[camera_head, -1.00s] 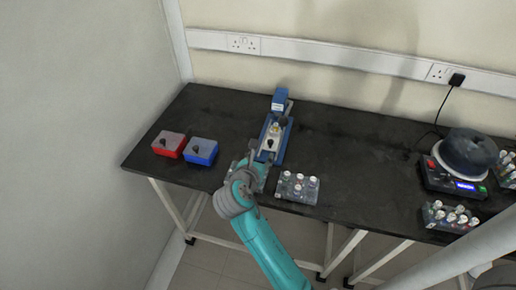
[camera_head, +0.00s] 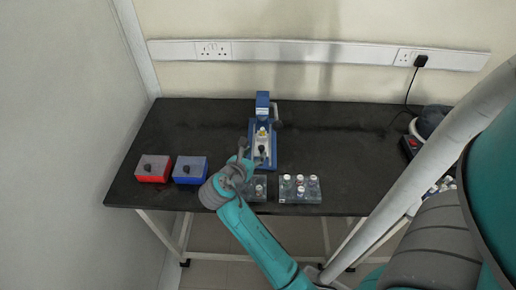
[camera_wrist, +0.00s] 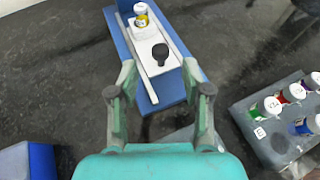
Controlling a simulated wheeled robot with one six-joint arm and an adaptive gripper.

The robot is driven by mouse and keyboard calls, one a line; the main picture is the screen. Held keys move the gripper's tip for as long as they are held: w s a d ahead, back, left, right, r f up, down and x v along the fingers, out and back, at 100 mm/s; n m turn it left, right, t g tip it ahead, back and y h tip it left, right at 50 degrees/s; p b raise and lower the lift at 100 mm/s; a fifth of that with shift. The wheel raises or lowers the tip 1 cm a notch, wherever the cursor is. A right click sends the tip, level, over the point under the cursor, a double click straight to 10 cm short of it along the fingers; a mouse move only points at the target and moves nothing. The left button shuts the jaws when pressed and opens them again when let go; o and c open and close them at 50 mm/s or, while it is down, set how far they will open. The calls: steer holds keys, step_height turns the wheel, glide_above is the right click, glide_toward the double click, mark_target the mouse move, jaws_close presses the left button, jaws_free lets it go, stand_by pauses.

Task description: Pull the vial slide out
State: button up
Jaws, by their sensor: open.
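The vial slide (camera_wrist: 172,50) is a pale strip on a blue base (camera_wrist: 120,38), with a black knob (camera_wrist: 160,53) on its near part. A white-capped vial with a yellow label (camera_wrist: 141,18) stands in it farther back. In the head view the slide (camera_head: 262,142) lies on the bench, its black knob (camera_head: 261,149) towards the front edge. My gripper (camera_wrist: 166,84) is open and empty, its two fingers apart at the near end of the base, with the knob beyond the fingertips. In the head view my gripper (camera_head: 249,158) is at the slide's near left; contact cannot be told.
A rack of capped vials (camera_head: 300,194) stands right of the gripper, and another rack (camera_head: 257,194) is partly behind my arm. A red box (camera_head: 153,179) and a blue box (camera_head: 189,179) sit left. The bench (camera_head: 340,140) is clear right of the slide.

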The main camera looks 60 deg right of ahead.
mark_target(261, 148)
steer(key=shift+x, duration=2.75)
steer(key=shift+c, duration=0.3)
jaws_close()
